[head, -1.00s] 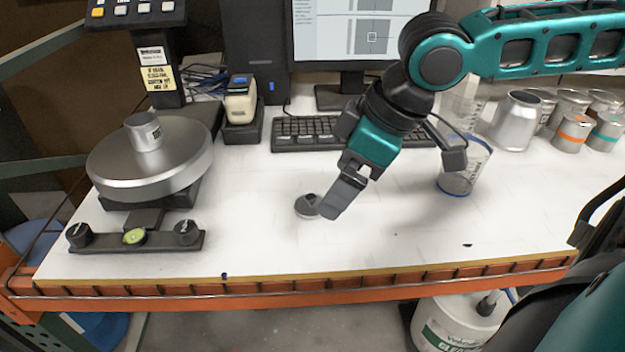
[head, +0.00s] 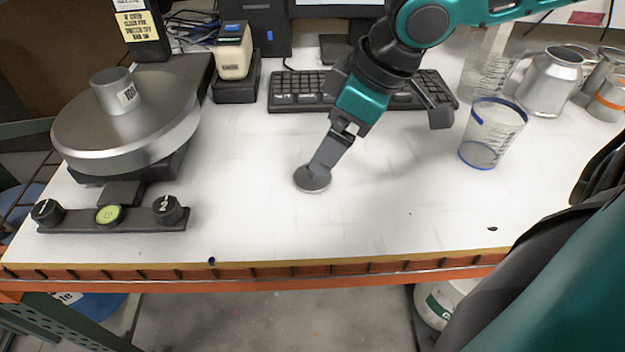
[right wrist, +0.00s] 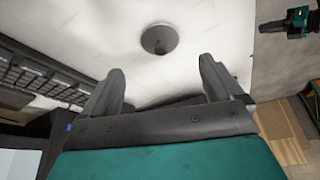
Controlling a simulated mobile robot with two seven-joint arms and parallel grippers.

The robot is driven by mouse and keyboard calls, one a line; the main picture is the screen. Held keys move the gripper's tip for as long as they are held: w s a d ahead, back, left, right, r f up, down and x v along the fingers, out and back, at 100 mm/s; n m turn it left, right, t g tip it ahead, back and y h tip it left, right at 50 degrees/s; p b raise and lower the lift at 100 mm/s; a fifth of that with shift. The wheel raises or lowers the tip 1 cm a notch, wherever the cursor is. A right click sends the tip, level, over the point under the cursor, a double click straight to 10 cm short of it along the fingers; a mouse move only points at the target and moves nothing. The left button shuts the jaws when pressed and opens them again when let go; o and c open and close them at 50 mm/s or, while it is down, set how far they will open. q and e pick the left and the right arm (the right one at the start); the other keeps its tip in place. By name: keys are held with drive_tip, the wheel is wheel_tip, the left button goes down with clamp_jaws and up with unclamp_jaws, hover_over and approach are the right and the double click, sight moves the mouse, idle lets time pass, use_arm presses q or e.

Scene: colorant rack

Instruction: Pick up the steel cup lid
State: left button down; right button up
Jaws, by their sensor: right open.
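The steel cup lid (head: 312,182) is a small round grey disc with a dark raised knob. It lies flat on the white table, left of the clear measuring cup. My right gripper (head: 321,165) comes down over the lid from the upper right and covers part of it in the head view. In the right wrist view, the fingers of my right gripper (right wrist: 162,85) are spread with nothing between them. There the lid (right wrist: 160,39) shows whole beyond the fingertips, about midway between them.
A balance with a large round pan (head: 125,120) stands at left. A keyboard (head: 300,90) lies behind the lid. The clear measuring cup (head: 492,135) and steel cups (head: 549,82) stand at right. The table's front edge (head: 330,263) is near. The table around the lid is clear.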

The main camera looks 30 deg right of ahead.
sight(321, 178)
drive_tip(key=shift+b+x, duration=0.3)
drive_tip(key=shift+x, duration=0.85)
drive_tip(key=x, duration=0.1)
drive_tip(key=b+x, duration=0.1)
drive_tip(key=x, duration=0.1)
drive_tip(key=b+x, duration=0.1)
drive_tip(key=shift+s+d+f, duration=0.1)
drive_tip(key=shift+s+f, duration=0.1)
drive_tip(key=shift+f, duration=0.05)
drive_tip(key=shift+w+f, duration=0.15)
drive_tip(key=shift+f, duration=0.15)
drive_tip(key=shift+w+f, duration=0.1)
use_arm(q)
drive_tip(key=shift+w+d+f+h, duration=0.15)
drive_tip(key=shift+w+d+f, duration=0.1)
drive_tip(key=shift+f, duration=0.3)
drive_tip(key=shift+w+d+f+h, duration=0.15)
drive_tip(key=shift+d+f, duration=0.1)
drive_tip(key=shift+f, duration=0.3)
use_arm(e)
drive_tip(key=c, duration=1.1)
